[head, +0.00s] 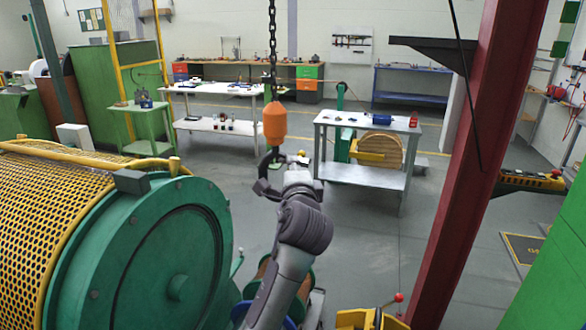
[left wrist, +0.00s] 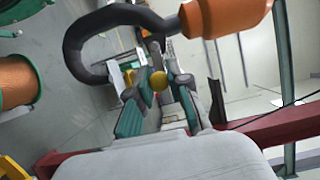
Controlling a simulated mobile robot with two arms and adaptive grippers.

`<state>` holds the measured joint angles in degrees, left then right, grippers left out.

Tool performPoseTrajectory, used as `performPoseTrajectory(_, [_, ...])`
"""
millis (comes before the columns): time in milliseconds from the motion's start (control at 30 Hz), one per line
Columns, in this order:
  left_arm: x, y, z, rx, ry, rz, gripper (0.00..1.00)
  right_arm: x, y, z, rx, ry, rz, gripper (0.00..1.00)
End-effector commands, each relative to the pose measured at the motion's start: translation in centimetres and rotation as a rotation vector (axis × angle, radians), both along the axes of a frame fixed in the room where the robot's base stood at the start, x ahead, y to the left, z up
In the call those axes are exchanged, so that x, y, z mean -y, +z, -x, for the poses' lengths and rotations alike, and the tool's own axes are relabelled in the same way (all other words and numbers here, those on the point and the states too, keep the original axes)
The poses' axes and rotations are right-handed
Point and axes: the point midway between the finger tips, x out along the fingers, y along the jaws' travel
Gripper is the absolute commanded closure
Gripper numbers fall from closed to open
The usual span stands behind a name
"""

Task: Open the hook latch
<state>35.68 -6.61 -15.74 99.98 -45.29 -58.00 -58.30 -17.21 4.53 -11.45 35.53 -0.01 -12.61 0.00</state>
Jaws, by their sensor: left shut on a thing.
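The crane hook hangs from a chain, with an orange block (head: 275,122) above its dark curved hook (head: 264,166). In the left wrist view the dark hook (left wrist: 82,42) curves across the top left and joins the orange block (left wrist: 222,14) at the right. A yellow ball knob (left wrist: 158,81), apparently on the hook latch, sits at the hook's mouth. My left gripper (head: 283,172) is at the hook. Its teal-padded fingers (left wrist: 155,88) are on both sides of the knob and shut on it. The latch bar is mostly hidden. My right gripper is not in view.
A large green drum machine with a yellow mesh guard (head: 60,215) stands at the left. A red steel column (head: 470,150) rises at the right. A grey table (head: 368,122) and a wooden reel (head: 380,150) stand behind the hook. The floor between is clear.

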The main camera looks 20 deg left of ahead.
Motion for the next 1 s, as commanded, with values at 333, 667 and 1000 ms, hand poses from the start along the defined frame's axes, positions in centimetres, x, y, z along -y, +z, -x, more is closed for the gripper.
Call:
performPoseTrajectory(333, [0.0, 0.0, 0.0, -0.001, 0.0, -0.001, 0.57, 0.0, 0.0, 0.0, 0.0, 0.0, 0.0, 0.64])
performPoseTrajectory(667, [0.9, -0.1, 2.2, -0.001, -0.002, 0.0, 0.57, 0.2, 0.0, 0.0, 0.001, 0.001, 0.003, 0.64])
performPoseTrajectory(1000, [2.5, -0.2, 6.6, -0.002, -0.001, 0.0, 0.57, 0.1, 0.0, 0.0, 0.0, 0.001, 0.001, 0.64])
